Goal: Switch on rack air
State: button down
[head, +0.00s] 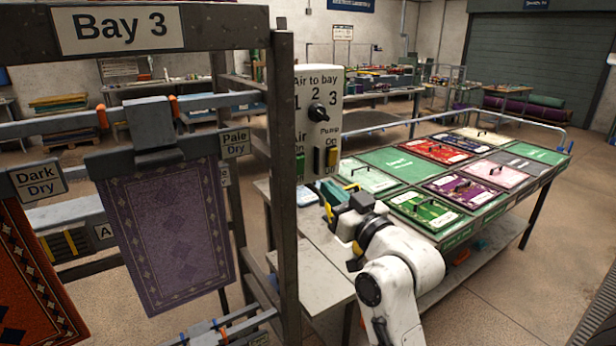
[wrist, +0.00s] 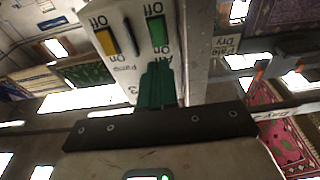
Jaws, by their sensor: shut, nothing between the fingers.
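A pale control box (head: 311,88) on the rack post carries a black bay dial (head: 318,112) with the numbers 1, 2 and 3. Below the dial are a green Air switch (head: 300,166) and a yellow Pump switch (head: 331,157). The wrist view shows the box upside down, with the green Air switch (wrist: 157,32) and the yellow Pump switch (wrist: 106,41). My gripper (wrist: 158,68) is shut and empty, its fingertips near the On end of the Air switch. I cannot tell whether they touch. In the head view my gripper (head: 329,213) is below and right of the box.
The Bay 3 rack post (head: 285,190) stands beside the box. A purple rug (head: 170,230) and a red rug (head: 35,280) hang on the rack at left. A long table (head: 500,215) with several coloured panels stands at right.

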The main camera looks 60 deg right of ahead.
aim_at(301, 162)
jog(key=p+x, duration=0.2)
jog(key=x, duration=0.7)
jog(key=shift+w+p, duration=0.1)
jog(key=shift+p, duration=0.3)
